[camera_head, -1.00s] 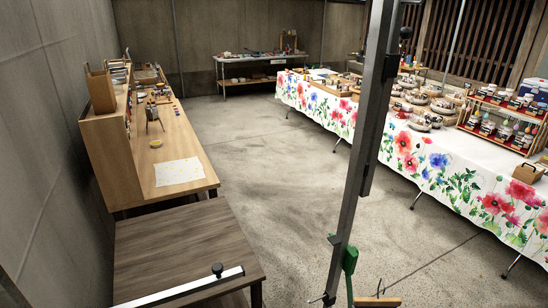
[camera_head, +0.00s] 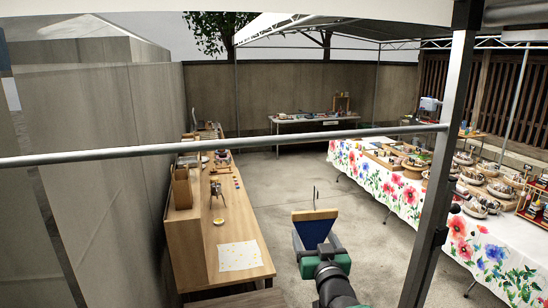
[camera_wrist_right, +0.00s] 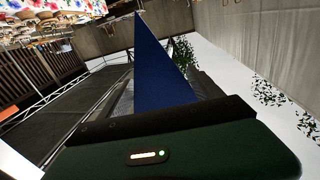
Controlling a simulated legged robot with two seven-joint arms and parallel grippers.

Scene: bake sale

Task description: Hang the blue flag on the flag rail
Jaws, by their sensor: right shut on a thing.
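The blue flag (camera_head: 315,231) hangs point down from a wooden bar (camera_head: 315,214), with thin upright hooks (camera_head: 315,194) above it. My right gripper (camera_head: 318,250), green and dark, is shut on the flag and holds it upright, below the rail in the picture. The blue cloth (camera_wrist_right: 160,70) also shows as a triangle in the right wrist view, above the gripper body. A grey horizontal bar, which looks like the flag rail (camera_head: 230,145), crosses the head view and meets a post on the right. The hooks appear apart from it. My left gripper is out of view.
A grey upright post (camera_head: 440,190) stands right of my right arm. A wooden desk (camera_head: 235,210) with a speckled sheet (camera_head: 239,256) is at left. A flower-print table (camera_head: 490,255) with goods is at right. Bare floor (camera_head: 290,185) lies between.

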